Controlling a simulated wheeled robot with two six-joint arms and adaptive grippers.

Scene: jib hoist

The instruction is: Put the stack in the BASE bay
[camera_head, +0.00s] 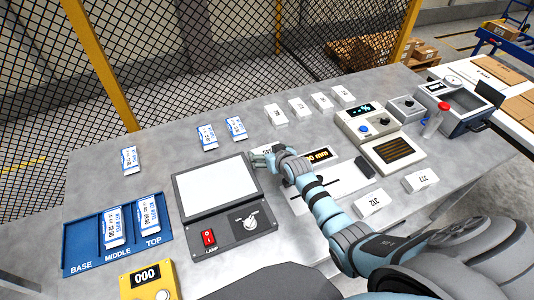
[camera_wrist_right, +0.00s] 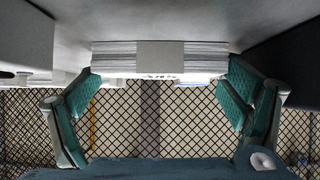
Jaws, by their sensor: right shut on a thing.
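My right gripper (camera_head: 266,158) is at the right edge of the lit white panel, low over the bench. In the right wrist view its two teal fingers are shut on the ends of a white stack (camera_wrist_right: 118,60) of thin sheets with a pale band around its middle. In the head view the gripper mostly hides this stack. The blue tray (camera_head: 92,268) at the front left has bays marked BASE, MIDDLE and TOP. The BASE bay (camera_head: 82,242) is empty. A labelled stack (camera_head: 113,228) lies in MIDDLE and another (camera_head: 148,215) in TOP. My left gripper is out of view.
The light box (camera_head: 230,232) with red switch and knob stands between the right gripper and tray. Labelled packs (camera_head: 130,160) and (camera_head: 207,137) lie behind it. White packs (camera_head: 372,203) and a control unit (camera_head: 380,135) are to the right. A yellow display box (camera_head: 148,283) is at front.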

